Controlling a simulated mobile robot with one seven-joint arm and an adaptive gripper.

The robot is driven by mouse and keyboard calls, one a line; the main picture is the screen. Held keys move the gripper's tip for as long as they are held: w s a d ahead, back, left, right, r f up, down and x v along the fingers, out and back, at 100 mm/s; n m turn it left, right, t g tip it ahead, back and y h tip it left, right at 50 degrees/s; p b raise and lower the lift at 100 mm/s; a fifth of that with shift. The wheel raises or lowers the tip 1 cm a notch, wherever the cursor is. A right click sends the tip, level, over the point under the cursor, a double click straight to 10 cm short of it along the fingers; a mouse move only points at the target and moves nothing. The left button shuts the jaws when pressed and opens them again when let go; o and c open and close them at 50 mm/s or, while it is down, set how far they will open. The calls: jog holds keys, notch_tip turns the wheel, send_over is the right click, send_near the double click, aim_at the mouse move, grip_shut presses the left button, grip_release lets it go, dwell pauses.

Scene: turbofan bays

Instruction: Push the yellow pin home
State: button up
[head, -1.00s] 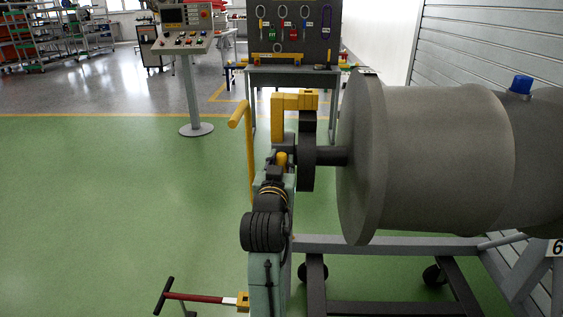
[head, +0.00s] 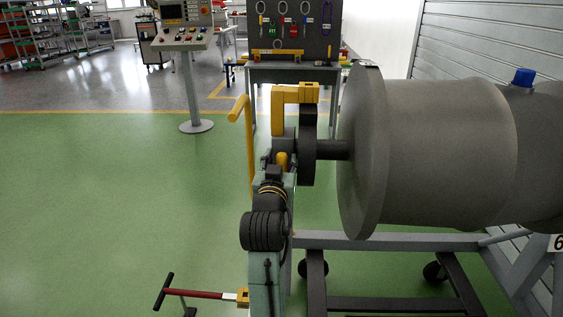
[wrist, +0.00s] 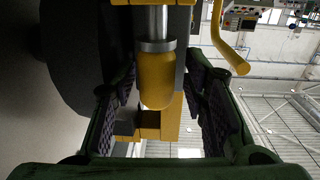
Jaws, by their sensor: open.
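The yellow pin (wrist: 157,78) has a rounded end, a silver collar and a bare silver shaft running into a yellow block at the top of the wrist view. My gripper (wrist: 160,92) is open, with its dark-padded, green-framed fingers to the left and right of the pin. I see gaps on both sides, and no clear contact. In the head view my arm rises from the bottom edge, and a small yellow piece (head: 282,160) that looks like the pin's end shows at its tip. The fingers are hard to make out there.
A yellow bracket (head: 291,93) stands above the arm's tip, with a yellow handle (head: 239,107) to its left. A large grey engine body (head: 440,150) fills the right. A red-handled T-bar (head: 195,294) sits at lower left. The green floor (head: 120,210) at left is clear.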

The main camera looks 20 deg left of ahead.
jog(key=shift+d, duration=0.2)
jog(key=v, duration=0.7)
jog(key=shift+s+a, duration=0.2)
jog(key=shift+s, duration=0.1)
